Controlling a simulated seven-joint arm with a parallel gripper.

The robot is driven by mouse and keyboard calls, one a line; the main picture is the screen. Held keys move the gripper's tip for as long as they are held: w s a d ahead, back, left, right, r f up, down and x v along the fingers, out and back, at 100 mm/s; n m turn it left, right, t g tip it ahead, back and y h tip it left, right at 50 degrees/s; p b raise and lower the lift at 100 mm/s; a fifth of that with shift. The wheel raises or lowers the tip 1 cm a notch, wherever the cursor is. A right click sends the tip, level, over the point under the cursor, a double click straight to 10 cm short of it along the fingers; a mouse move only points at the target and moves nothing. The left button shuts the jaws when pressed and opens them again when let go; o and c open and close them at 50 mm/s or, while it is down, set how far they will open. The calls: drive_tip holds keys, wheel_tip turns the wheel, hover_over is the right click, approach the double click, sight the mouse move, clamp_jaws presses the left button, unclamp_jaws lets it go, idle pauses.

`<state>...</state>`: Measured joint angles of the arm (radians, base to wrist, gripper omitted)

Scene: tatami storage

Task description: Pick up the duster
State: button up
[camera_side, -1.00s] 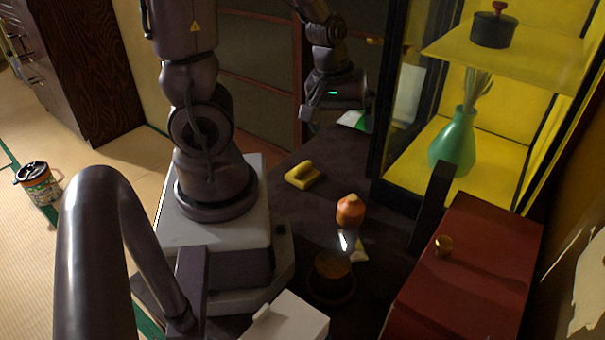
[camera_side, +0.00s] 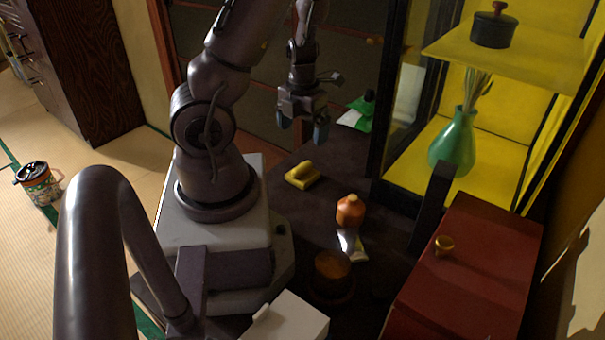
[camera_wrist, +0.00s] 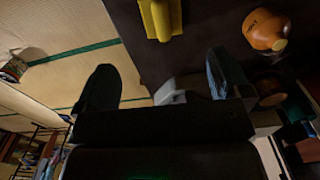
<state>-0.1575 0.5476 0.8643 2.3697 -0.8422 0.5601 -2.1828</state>
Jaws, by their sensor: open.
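The duster looks to be the yellow block with a raised yellow grip (camera_side: 302,176), lying on the dark tabletop. It also shows at the top of the wrist view (camera_wrist: 160,20), partly cut off by the frame edge. My gripper (camera_side: 302,128) is open and empty, with its fingers pointing down. In the side view it appears above and behind the duster, apart from it. In the wrist view the two fingers (camera_wrist: 163,82) are spread wide, with the duster beyond them and nothing between them touching.
An orange jar (camera_side: 350,211) stands right of the duster, with a white-and-yellow tube (camera_side: 352,246) and brown cup (camera_side: 332,268) in front. A green-and-white item (camera_side: 358,114) lies behind. A glass-fronted yellow cabinet (camera_side: 455,130) and red box (camera_side: 465,270) bound the right.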

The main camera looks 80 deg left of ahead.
sight(303, 166)
drive_tip(key=f, duration=1.2)
drive_tip(key=shift+d, duration=0.2)
drive_tip(key=c, duration=1)
